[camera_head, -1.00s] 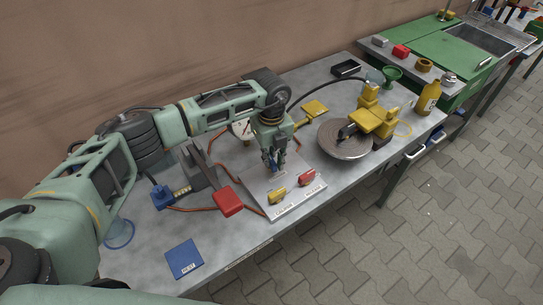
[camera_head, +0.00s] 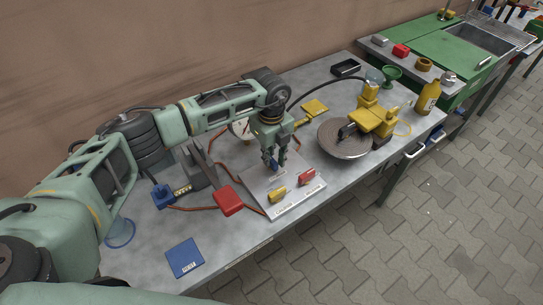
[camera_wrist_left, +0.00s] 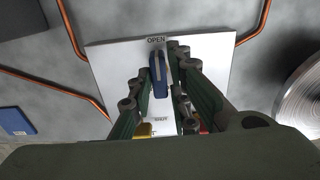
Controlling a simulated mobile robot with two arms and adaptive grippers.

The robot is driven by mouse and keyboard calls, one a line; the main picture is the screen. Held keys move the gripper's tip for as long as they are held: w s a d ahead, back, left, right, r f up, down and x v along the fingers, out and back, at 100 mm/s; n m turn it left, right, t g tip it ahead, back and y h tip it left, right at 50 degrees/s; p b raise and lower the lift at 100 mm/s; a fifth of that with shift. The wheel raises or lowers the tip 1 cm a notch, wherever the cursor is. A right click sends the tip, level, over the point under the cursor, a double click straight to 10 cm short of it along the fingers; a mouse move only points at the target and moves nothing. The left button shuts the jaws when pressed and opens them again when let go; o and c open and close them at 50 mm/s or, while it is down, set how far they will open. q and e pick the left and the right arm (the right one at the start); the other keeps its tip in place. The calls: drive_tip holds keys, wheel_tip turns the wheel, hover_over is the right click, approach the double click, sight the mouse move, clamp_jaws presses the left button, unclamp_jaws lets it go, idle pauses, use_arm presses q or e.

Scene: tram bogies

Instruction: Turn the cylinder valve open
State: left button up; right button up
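A white plate (camera_head: 290,203) lies on the bench with a blue valve handle (camera_wrist_left: 158,74) on it. In the left wrist view the handle lies lengthwise, its far end at the word OPEN; the word SHUT is at the near side. In the head view the handle (camera_head: 274,163) is partly hidden by my left gripper (camera_head: 276,161). My left gripper (camera_wrist_left: 157,78) is over the plate, its fingers apart on either side of the handle. A gap shows on the left; the right finger is close, and I cannot tell if it touches. My right gripper is out of view.
A yellow handle (camera_head: 278,194) and a red handle (camera_head: 306,176) stand on the plate's near side. A red block (camera_head: 228,201) and a round gauge (camera_head: 241,129) are close by. A round disc (camera_head: 343,140) stands right. The bench front is clear around a blue card (camera_head: 184,258).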

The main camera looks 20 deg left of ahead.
sight(271, 159)
use_arm(q)
drive_tip(key=o, duration=0.3)
wheel_tip(271, 159, up, 12)
idle(0.6)
idle(0.3)
